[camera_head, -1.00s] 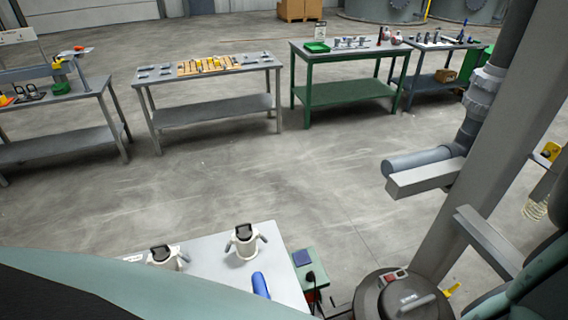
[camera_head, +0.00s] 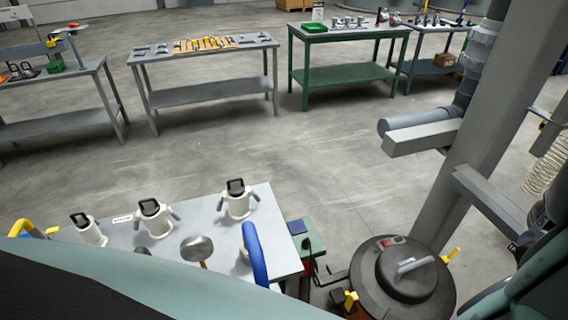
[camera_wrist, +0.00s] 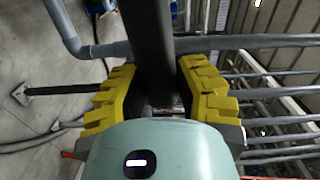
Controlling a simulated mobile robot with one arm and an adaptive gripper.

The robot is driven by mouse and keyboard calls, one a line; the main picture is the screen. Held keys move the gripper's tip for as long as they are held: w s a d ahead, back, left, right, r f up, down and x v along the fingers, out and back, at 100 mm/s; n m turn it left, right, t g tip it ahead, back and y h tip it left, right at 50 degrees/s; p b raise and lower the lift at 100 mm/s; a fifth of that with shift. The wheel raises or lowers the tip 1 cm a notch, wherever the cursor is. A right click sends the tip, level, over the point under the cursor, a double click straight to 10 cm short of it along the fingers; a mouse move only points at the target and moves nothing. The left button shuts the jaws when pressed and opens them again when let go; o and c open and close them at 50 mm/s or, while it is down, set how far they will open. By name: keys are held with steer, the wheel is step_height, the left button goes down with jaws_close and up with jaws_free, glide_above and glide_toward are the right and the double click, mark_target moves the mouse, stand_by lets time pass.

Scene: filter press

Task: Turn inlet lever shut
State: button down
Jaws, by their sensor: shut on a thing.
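My gripper (camera_wrist: 156,80) shows in the wrist view with its two yellow ribbed fingers on either side of a dark, thick bar. It is shut on this dark lever bar (camera_wrist: 147,30), which runs from the top edge down between the fingers. The bar appears to be the inlet lever's handle. Its lower end is hidden by the fingers and my green wrist housing, and its pivot is out of sight. The head view shows neither the gripper nor the lever clearly.
Grey pipes (camera_wrist: 250,42) run close behind the bar in the wrist view. In the head view, a near table (camera_head: 205,262) holds white jugs and tools. A dark lidded drum (camera_head: 402,272) and a grey column (camera_head: 465,145) stand at the right. The middle floor is clear.

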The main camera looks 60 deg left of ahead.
steer(key=shift+f+m+b, duration=0.5)
steer(key=shift+f+b, duration=0.1)
steer(key=shift+f, duration=0.45)
steer(key=c, duration=0.7)
jaws_free()
steer(key=shift+o, duration=0.2)
steer(key=shift+r, duration=0.2)
steer(key=shift+r, duration=5.1)
